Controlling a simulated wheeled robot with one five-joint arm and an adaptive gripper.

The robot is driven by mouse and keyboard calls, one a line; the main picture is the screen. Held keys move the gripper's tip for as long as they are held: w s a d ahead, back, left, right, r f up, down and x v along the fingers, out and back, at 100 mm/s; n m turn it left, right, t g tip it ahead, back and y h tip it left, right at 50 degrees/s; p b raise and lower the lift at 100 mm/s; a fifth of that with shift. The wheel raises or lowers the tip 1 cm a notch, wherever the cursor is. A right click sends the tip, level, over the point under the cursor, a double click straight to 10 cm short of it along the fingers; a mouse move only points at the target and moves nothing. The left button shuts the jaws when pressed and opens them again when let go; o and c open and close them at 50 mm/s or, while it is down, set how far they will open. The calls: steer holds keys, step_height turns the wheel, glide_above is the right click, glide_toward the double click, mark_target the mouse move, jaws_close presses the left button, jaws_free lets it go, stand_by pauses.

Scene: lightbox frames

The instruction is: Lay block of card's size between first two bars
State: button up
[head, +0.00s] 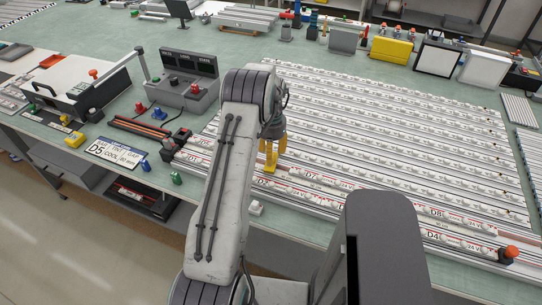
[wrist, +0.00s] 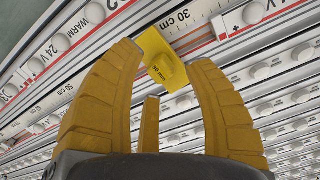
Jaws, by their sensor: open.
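The card (head: 115,152) lies at the bench's front left and reads "BAR TINT GAP, D5 COOL 80 mm". A yellow block (wrist: 163,62) shows just past my fingertips in the wrist view, at the edge of a ruler strip. Its small print looks like "80 mm", but is hard to read. My gripper (head: 271,157) is low over the front left of the bars, with its yellow fingers open. In the wrist view my gripper (wrist: 170,55) has a fingertip on either side of the block. White lamp bars (head: 400,150) run in parallel rows. The nearest bars (head: 437,226) carry D-number labels.
A yellow block (head: 75,139), blue block (head: 146,165), green block (head: 177,178) and white block (head: 256,208) stand around the front left. A grey switch box (head: 188,85) stands behind the card. A red-topped stop (head: 509,253) sits at the right end of a front bar.

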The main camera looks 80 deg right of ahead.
step_height(320, 180, up, 10)
steer(key=shift+d+r, duration=0.2)
steer(key=shift+d, duration=0.05)
stand_by(0.5)
